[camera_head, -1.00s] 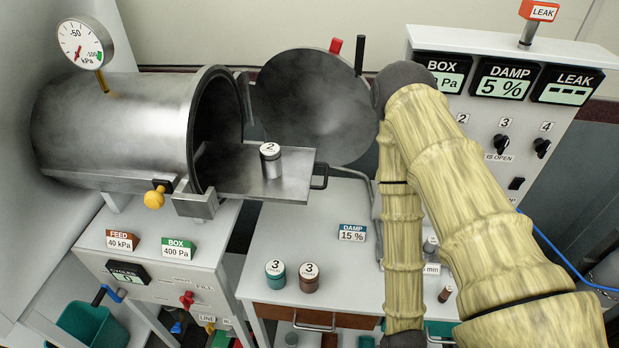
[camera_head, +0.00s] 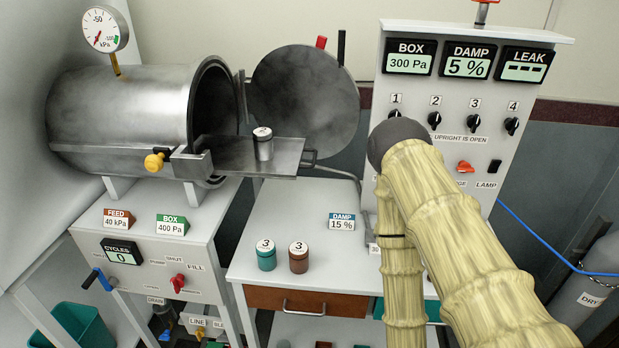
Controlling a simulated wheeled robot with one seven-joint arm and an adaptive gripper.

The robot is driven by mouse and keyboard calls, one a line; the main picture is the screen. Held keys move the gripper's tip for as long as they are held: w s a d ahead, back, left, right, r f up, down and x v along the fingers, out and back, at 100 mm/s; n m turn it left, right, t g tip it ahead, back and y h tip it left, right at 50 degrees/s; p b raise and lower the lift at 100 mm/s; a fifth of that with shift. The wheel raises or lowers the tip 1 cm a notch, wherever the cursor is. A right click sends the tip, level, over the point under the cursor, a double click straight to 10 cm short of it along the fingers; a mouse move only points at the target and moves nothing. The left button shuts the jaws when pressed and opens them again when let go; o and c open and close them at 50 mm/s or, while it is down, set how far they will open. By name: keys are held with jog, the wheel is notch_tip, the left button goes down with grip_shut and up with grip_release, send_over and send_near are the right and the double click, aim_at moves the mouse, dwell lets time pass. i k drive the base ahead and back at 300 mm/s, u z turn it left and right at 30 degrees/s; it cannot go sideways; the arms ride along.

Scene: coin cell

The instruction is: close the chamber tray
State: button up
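The chamber tray (camera_head: 232,156) is a flat metal shelf sticking out to the right from the round mouth of the metal chamber (camera_head: 125,120). A small canister marked 2 (camera_head: 263,147) stands upright on it. A handle (camera_head: 310,159) sits at the tray's right end. The chamber's round door (camera_head: 303,100) is swung open behind the tray. My arm's tan links are at the right, apart from the tray handle. My gripper is not visible in this view.
Teal (camera_head: 266,257) and brown (camera_head: 299,259) canisters, both marked 3, stand on the bench (camera_head: 255,225) below the tray. A damp card (camera_head: 342,222) is to their right. An instrument panel (camera_head: 400,92) with displays and knobs stands behind my arm. A yellow knob (camera_head: 154,161) sits on the chamber front.

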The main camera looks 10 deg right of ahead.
aim_at(232, 156)
jog(key=u, duration=0.05)
jog(key=k, duration=0.65)
jog(key=z, duration=0.65)
jog(key=i, duration=1.15)
jog(key=u, duration=0.6)
